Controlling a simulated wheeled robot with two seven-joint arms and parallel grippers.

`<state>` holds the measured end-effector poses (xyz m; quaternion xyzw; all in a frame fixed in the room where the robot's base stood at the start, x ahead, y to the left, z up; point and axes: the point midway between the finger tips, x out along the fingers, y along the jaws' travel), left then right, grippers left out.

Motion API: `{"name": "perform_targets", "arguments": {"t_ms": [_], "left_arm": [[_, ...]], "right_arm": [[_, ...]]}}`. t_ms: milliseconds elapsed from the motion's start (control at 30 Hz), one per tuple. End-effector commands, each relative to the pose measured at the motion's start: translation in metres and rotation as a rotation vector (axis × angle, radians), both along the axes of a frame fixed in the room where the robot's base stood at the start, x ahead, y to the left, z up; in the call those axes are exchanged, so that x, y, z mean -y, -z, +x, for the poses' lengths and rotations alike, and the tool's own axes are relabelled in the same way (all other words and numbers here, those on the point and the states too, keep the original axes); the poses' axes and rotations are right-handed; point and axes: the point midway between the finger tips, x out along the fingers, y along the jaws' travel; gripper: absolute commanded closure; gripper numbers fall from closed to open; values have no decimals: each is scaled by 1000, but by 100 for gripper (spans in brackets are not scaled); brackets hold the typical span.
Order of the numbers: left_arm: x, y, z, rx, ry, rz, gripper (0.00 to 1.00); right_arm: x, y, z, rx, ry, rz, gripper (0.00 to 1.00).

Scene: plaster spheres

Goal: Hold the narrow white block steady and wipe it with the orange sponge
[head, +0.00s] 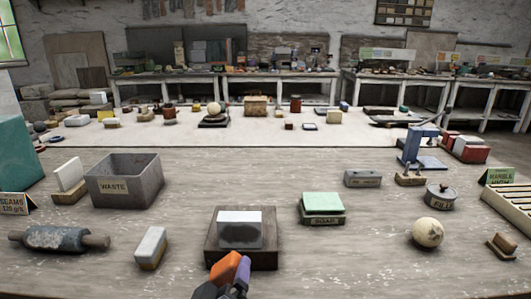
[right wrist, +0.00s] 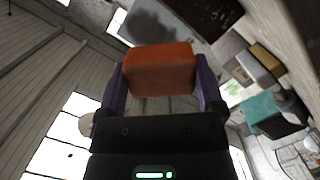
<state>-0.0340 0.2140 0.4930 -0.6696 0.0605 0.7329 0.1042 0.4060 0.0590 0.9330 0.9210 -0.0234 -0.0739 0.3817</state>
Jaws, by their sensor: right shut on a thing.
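A narrow white block (head: 240,217) stands upright on a brown wooden board (head: 211,258) at the front middle of the table. A dark smudge covers much of its front face. My right gripper (head: 232,271), with purple fingers, is shut on the orange sponge (head: 224,268). The sponge is in front of the board, below the block in the head view; I cannot tell whether it touches the board. In the right wrist view the sponge (right wrist: 158,68) sits between both fingers of the right gripper (right wrist: 161,82). My left gripper is not in view.
A grey waste bin (head: 125,205) stands at left. A white-and-tan block (head: 151,246) and a rolling pin (head: 60,238) lie front left.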

Motion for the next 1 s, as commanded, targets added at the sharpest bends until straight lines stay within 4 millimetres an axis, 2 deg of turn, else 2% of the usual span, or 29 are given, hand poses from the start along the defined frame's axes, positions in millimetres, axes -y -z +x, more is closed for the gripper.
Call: {"name": "perform_targets", "arguments": {"t_ms": [67, 300, 433, 900, 933, 1000], "left_arm": [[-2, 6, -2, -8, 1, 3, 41], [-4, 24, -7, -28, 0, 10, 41], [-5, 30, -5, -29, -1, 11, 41], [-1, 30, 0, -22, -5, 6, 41], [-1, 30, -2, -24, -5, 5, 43], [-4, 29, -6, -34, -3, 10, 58]], "right_arm": [[-6, -1, 0, 23, -9, 1, 68], [-6, -1, 32, 32, -10, -2, 68], [-6, -3, 44, 30, -10, -1, 68], [-6, -5, 47, 29, -9, 0, 68], [-6, -5, 47, 29, -9, 0, 68], [-6, -5, 47, 29, -9, 0, 68]]}}
